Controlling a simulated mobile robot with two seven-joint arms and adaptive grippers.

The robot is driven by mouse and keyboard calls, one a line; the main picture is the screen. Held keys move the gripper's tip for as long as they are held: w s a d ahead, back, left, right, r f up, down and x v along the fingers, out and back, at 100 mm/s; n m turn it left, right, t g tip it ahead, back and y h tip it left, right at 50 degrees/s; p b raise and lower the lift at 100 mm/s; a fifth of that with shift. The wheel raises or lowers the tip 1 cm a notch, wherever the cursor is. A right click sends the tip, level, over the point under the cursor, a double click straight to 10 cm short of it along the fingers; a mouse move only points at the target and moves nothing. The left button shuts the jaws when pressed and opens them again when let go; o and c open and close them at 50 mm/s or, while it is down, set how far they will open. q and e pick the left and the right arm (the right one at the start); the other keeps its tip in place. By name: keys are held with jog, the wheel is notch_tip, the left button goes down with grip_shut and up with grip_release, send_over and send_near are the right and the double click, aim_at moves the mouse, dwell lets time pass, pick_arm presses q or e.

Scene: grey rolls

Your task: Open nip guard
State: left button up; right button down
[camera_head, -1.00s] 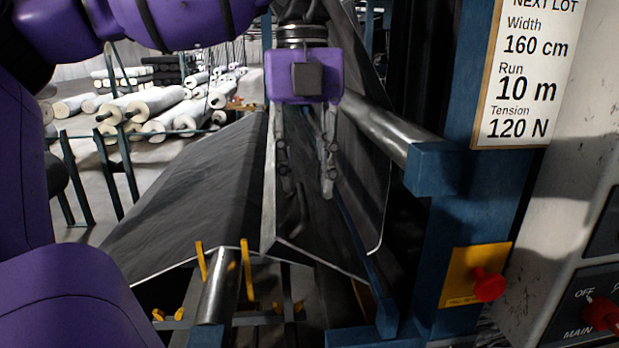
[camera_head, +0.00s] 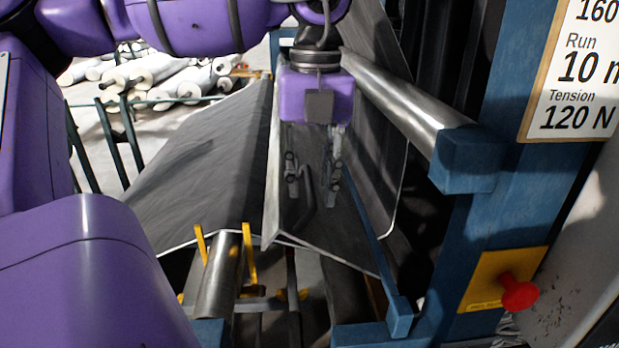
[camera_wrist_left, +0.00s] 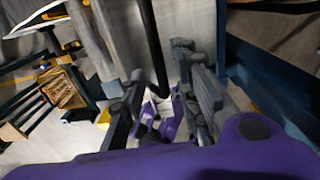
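A smoky panel with pale edges (camera_head: 382,222), which looks like the nip guard, hangs tilted below the steel roller, beside the blue post. My left gripper (camera_head: 313,180) points down at the panel's upper middle. Its fingers look faded, as if seen through the panel. They are apart, and I see nothing clamped between them. In the left wrist view the open fingers (camera_wrist_left: 165,100) show with a dark bar (camera_wrist_left: 152,42) running between or beyond them; I cannot tell whether they touch it. My right gripper is not in view.
A steel roller (camera_head: 405,100) in a blue block is right of the gripper. A red button on a yellow plate (camera_head: 500,281) and a tension sign (camera_head: 575,75) are on the right. Dark fabric (camera_head: 205,165) slopes left; white rolls (camera_head: 150,84) lie behind.

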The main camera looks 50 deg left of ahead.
pick_arm(q)
jog(key=shift+f, duration=0.35)
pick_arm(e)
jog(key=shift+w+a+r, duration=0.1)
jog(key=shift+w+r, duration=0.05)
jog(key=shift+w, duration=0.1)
pick_arm(q)
grip_shut()
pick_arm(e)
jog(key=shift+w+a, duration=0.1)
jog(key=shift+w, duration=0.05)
